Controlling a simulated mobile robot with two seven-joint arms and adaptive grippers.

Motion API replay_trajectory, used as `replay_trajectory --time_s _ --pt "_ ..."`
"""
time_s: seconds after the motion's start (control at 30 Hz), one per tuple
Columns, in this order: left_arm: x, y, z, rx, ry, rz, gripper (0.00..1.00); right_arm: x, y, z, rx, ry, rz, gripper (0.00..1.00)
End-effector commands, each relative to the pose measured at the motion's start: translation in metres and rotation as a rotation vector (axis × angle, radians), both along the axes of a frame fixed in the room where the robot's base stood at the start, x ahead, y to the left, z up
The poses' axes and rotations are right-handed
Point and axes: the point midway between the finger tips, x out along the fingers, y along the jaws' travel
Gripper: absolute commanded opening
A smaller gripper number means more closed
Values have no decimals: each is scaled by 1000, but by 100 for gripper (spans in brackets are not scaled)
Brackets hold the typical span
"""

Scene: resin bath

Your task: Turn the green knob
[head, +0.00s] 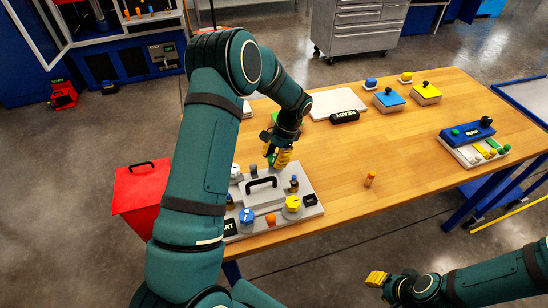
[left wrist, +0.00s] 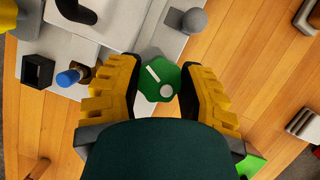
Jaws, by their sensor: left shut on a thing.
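The green knob (left wrist: 160,82), with a white pointer line and a pale dot, sits near the back edge of the grey panel (head: 310,212). My left gripper (head: 277,160) comes down over it. In the left wrist view, its yellow fingers (left wrist: 154,92) stand on both sides of the knob, shut on it. In the head view, the fingers and arm hide most of the knob. My right gripper (head: 377,279) is low in front of the table, apart from everything; its finger gap is unclear.
The panel also bears a black handle (head: 262,182), blue knob (head: 246,216), yellow knob (head: 292,203) and orange button (head: 271,219). An orange peg (head: 370,179) stands right of it. A red bin (head: 143,186) is at left. The middle of the wooden table (head: 400,135) is clear.

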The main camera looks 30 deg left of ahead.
Motion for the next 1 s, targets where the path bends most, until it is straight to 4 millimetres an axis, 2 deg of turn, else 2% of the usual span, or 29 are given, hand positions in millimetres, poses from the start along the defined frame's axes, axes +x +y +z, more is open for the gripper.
replay_trajectory --time_s 0.07,0.1,0.13,0.17,0.57,0.67,1.0 --pt "-2 -1 -2 -2 5 1 4 0 0 0 0 0 0 35" --pt "-2 -1 -2 -2 5 1 56 0 0 0 0 0 0 35" --pt "-2 -1 -2 -2 5 2 67 0 0 0 0 0 0 35" --pt "-1 -1 -2 -2 5 2 72 0 0 0 0 0 0 35" --pt "2 -1 5 0 0 1 72 0 0 0 0 0 0 35" --pt "7 -3 17 -1 -3 2 72 0 0 0 0 0 0 35" --pt "31 -14 80 0 -2 1 72 0 0 0 0 0 0 35"
